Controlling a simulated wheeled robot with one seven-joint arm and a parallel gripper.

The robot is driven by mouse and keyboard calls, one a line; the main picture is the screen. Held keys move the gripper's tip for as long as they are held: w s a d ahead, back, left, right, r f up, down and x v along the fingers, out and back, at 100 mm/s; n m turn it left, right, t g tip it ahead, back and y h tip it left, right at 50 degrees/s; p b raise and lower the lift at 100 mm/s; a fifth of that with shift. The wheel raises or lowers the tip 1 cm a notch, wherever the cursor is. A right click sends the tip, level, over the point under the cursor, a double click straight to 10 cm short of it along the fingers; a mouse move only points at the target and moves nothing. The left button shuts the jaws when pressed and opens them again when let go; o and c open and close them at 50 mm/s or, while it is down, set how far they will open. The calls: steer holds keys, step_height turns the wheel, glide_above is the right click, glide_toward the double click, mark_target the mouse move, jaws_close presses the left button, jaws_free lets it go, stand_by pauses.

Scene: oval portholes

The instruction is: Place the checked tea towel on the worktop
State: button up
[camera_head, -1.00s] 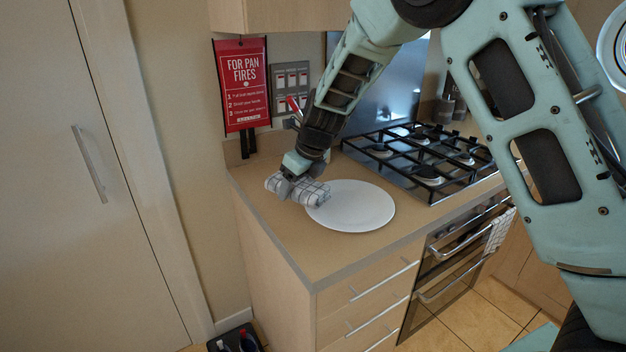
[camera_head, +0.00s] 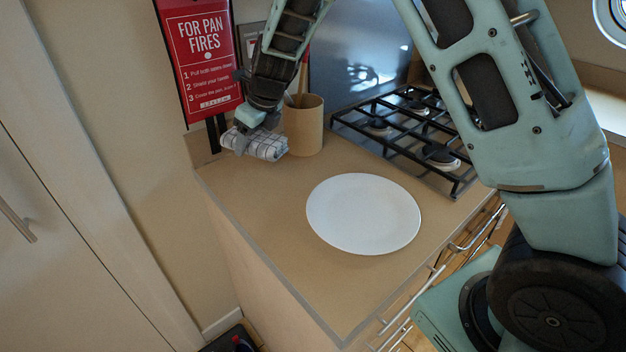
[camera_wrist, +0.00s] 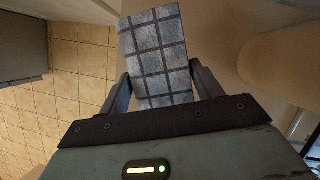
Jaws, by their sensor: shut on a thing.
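The checked tea towel (camera_head: 262,146) is a folded grey-white bundle with dark grid lines. My gripper (camera_head: 243,140) is shut on it at the far left corner of the worktop (camera_head: 235,187). In the wrist view the towel (camera_wrist: 155,55) sits between the two fingers of my gripper (camera_wrist: 160,88). The towel is low over the worktop, left of the brown utensil pot. I cannot tell whether it touches the surface.
A white plate (camera_head: 363,214) lies on the worktop. The brown pot (camera_head: 303,126) with utensils stands close beside the towel. A gas hob (camera_head: 400,125) is at the back right. A red pan-fire sign (camera_head: 203,55) hangs behind my gripper. The worktop's front left is clear.

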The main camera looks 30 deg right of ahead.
mark_target(253, 179)
steer(key=shift+w, duration=0.25)
steer(key=shift+w+f, duration=0.1)
steer(key=shift+f, duration=0.1)
step_height(253, 179, down, 10)
steer(key=shift+r, duration=0.25)
steer(key=shift+f, duration=0.2)
steer(key=o, duration=1)
steer(key=shift+c, duration=0.2)
steer(key=shift+r, duration=0.1)
